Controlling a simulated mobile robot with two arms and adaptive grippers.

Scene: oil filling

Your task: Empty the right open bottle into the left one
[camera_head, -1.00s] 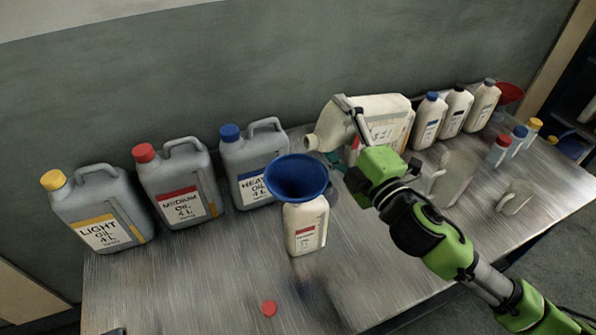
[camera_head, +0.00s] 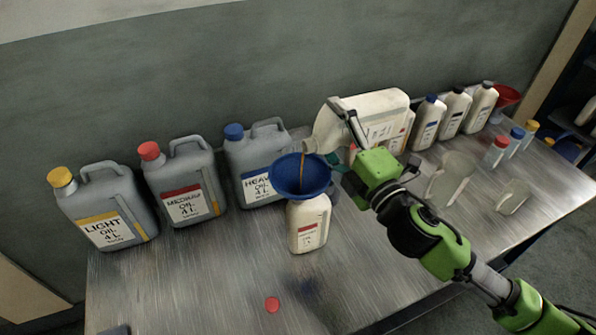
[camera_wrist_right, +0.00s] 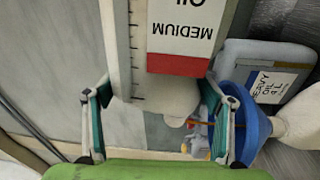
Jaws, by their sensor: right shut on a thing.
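My right gripper (camera_head: 350,150) is shut on a large cream bottle (camera_head: 378,108), tilted on its side with its mouth to the left. A thin brown stream of oil (camera_head: 303,168) runs from that mouth into the blue funnel (camera_head: 302,177). The funnel sits on top of an upright cream bottle (camera_head: 309,224) with a red and white label. In the right wrist view the held bottle (camera_wrist_right: 185,20) shows a label reading MEDIUM, upside down, between the fingers, with the stream and the blue funnel (camera_wrist_right: 253,125) beside it. My left gripper is not in view.
Grey oil cans with yellow (camera_head: 105,208), red (camera_head: 186,188) and blue (camera_head: 254,163) caps stand at left. Several small white bottles (camera_head: 456,111) stand at back right. Clear jugs (camera_head: 450,178) are right of my arm. A red cap (camera_head: 272,305) lies in front on open table.

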